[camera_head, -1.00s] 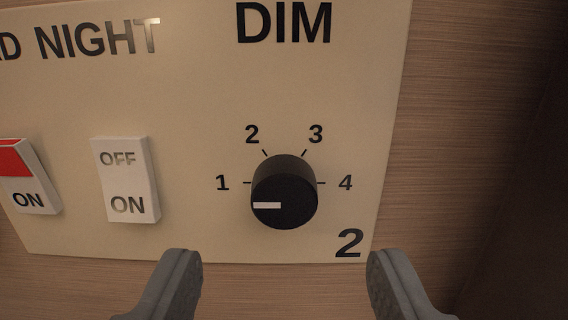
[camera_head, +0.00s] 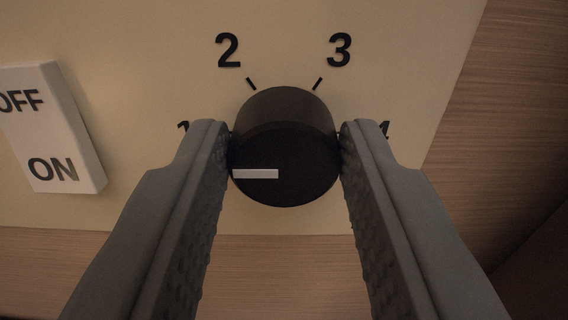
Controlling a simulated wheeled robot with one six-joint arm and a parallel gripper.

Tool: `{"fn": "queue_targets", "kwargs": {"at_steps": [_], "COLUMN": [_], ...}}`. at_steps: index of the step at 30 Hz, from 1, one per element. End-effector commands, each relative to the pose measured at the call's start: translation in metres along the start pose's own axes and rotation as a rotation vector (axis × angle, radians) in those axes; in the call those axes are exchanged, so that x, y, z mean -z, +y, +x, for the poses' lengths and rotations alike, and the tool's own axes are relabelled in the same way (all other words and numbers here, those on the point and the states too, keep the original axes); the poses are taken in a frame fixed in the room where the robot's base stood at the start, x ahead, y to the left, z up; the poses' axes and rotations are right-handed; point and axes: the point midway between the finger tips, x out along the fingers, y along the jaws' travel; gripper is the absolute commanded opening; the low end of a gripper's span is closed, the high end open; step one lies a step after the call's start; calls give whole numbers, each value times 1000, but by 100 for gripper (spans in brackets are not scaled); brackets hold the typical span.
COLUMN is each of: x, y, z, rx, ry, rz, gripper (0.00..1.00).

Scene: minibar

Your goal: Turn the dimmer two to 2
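The black dimmer knob (camera_head: 284,150) is in the middle of the view on a cream panel (camera_head: 140,60). Its white pointer line lies level on the left, towards the mark 1. The numbers 2 (camera_head: 228,51) and 3 (camera_head: 339,50) show above it; 1 and 4 are partly hidden behind the fingers. My gripper (camera_head: 284,150) has one finger on each side of the knob. Both fingertips look to be at or very near its sides; I cannot tell whether they press on it.
A white OFF/ON rocker switch (camera_head: 52,128) is on the panel left of my left finger. Wood-grain wall (camera_head: 510,80) is right of and below the panel. A dark surface is at the lower right.

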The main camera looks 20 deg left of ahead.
Motion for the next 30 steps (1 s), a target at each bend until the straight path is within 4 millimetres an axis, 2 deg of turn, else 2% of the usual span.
{"fn": "queue_targets", "kwargs": {"at_steps": [8, 14, 30], "x": [0, 0, -1], "y": [0, 0, 2], "z": [0, 0, 0], "rx": [0, 1, 1], "ry": [0, 0, 0], "rz": [16, 94, 563], "gripper": [11, 11, 11]}}
